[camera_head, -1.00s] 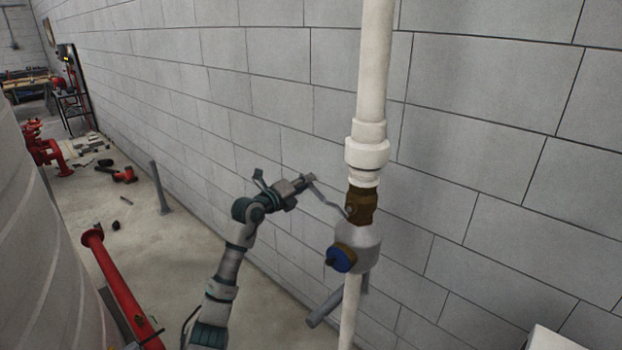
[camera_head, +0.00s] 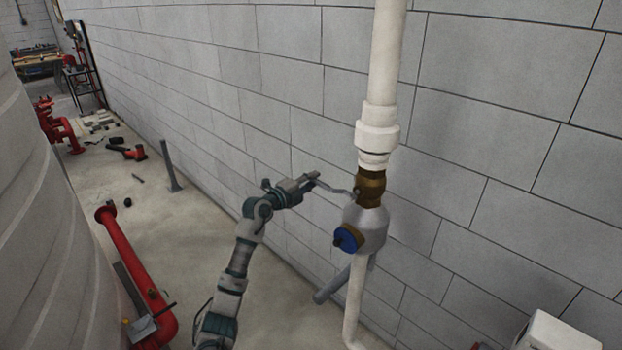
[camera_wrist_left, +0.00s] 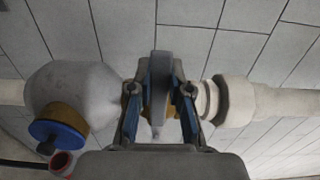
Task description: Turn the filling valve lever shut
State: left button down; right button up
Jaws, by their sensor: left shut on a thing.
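The filling valve has a brass body (camera_head: 371,188) set in a vertical white pipe. Its grey lever (camera_head: 338,191) reaches out to the left from the brass body, close to level with a slight slope. My left gripper (camera_head: 311,181) is shut on the outer end of the lever. In the left wrist view the grey lever (camera_wrist_left: 158,90) shows edge-on between the two fingers, with the brass partly hidden behind it. My right gripper is in neither view.
A grey fitting (camera_head: 366,230) with a blue cap (camera_head: 348,239) sits just below the valve. The block wall (camera_head: 480,130) is close behind the pipe. A large pale tank (camera_head: 35,200) and a red pipe (camera_head: 135,270) stand at the left. A white box (camera_head: 560,335) is at lower right.

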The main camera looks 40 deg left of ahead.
pick_arm(q)
jog(key=c, duration=1.1)
grip_release()
jog(key=shift+a+f, duration=0.15)
jog(key=shift+o, duration=0.2)
jog(key=s+a, duration=0.1)
jog(key=s, duration=1.1)
jog(key=shift+f, duration=0.1)
